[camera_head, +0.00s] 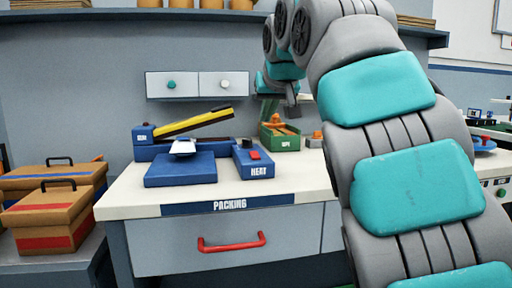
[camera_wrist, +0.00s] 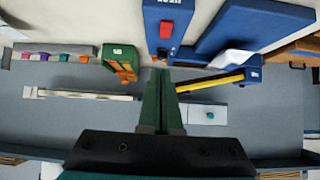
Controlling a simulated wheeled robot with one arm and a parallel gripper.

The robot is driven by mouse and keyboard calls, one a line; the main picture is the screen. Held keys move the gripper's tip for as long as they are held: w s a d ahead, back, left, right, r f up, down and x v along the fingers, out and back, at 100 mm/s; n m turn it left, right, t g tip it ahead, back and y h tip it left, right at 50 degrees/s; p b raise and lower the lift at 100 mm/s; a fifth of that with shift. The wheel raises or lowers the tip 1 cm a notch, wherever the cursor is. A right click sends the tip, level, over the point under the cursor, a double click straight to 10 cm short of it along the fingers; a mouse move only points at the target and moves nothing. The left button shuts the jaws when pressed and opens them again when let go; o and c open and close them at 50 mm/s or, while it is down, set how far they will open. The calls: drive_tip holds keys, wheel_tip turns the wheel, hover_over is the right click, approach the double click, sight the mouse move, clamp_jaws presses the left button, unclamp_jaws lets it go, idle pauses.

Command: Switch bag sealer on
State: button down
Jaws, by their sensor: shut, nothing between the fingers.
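The bag sealer (camera_head: 160,150) is a blue bar with a raised, slanted yellow arm (camera_head: 195,122), at the left of the packing table. The yellow arm also shows in the wrist view (camera_wrist: 210,82). A blue box labelled HEAT (camera_head: 252,168) stands to its right, with a red switch (camera_head: 254,155) on top. The switch also shows in the wrist view (camera_wrist: 166,29); I cannot tell its position. My gripper (camera_wrist: 160,74) is shut and empty, its green fingertips apart from the HEAT box in the picture.
A blue platform (camera_head: 180,171) with a white piece on it sits before the sealer. A green box with orange parts (camera_head: 279,137) stands right of the HEAT box. Two small drawers (camera_head: 197,85) hang on the wall behind. Bare white tabletop (camera_head: 125,190) shows in front.

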drive_tip(key=shift+a+r, duration=0.35)
drive_tip(key=shift+r, duration=0.05)
drive_tip(key=shift+f, duration=0.1)
hover_over(256, 156)
wheel_tip(256, 156, down, 7)
drive_tip(key=shift+w+f, duration=0.1)
drive_tip(key=shift+f, duration=1.3)
